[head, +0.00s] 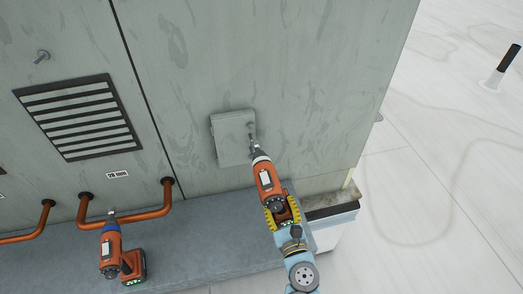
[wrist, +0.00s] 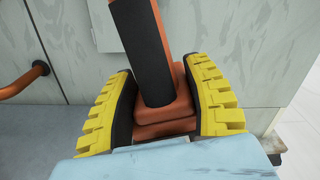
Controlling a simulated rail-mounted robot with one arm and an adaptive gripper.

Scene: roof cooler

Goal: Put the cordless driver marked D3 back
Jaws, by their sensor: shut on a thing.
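My gripper (head: 283,211) is shut on an orange and black cordless driver (head: 265,178). In the head view the driver's nose points up and left toward a grey box on the cooler's wall, and its tip is at or close to the box's right edge; I cannot tell whether it touches. In the wrist view the yellow finger pads (wrist: 165,105) sit on both sides of the driver's orange base and dark handle (wrist: 149,55). A second orange driver (head: 110,247) with a blue collar stands on the grey ledge at the lower left. No D3 mark is readable on either driver.
The grey box (head: 230,145) is fixed to the cooler wall (head: 300,60). A louvred vent (head: 80,118), a "28 mm" label (head: 118,175) and copper pipes (head: 140,214) are to the left. The grey ledge (head: 200,245) is clear between the drivers. White roof lies to the right.

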